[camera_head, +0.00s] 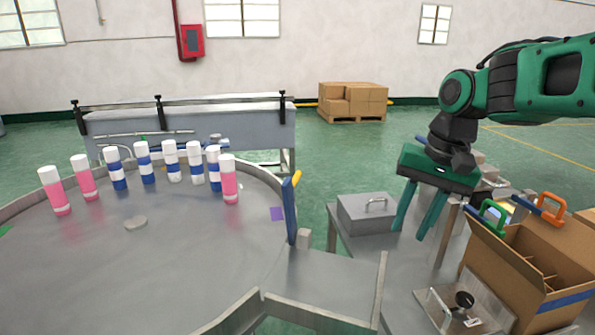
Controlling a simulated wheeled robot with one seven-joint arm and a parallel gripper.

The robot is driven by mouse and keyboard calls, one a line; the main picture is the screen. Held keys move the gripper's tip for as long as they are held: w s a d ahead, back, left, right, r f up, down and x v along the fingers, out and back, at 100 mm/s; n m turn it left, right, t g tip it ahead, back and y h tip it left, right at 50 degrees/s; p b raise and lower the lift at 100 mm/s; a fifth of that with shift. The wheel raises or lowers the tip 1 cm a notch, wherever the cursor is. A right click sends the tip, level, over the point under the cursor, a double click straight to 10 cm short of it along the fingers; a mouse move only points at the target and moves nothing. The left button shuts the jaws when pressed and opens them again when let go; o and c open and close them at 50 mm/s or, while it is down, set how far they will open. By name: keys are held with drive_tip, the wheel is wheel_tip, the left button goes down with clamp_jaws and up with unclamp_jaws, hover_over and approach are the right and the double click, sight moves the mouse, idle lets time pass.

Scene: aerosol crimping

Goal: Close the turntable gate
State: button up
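The round grey turntable (190,265) fills the left front. A blue gate bar with a yellow tip (290,210) stands at its right rim, beside the opening to a flat grey outfeed plate (325,280). The bar looks swung along the rim line, but I cannot tell its exact angle. Several white-capped cans stand upright on the turntable, some blue-banded (145,163) and some pink (229,180). My green gripper (413,234) points down at the right, well apart from the gate. Its fingers are spread with nothing between them.
A grey lidded metal box (366,218) stands on the side table just left of my gripper. An open carton (530,265) and green-handled (493,214) and orange-handled (552,208) tools are at the right. A long grey machine (190,130) stands behind the turntable.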

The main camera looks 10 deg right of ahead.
drive_tip(key=w+a+r+y, duration=0.1)
drive_tip(key=w+a+r, duration=1.2)
drive_tip(key=a+r, duration=0.3)
drive_tip(key=shift+w+a+r+n, duration=0.25)
drive_tip(key=shift+w+a+n, duration=0.1)
drive_tip(key=shift+a+n, duration=0.05)
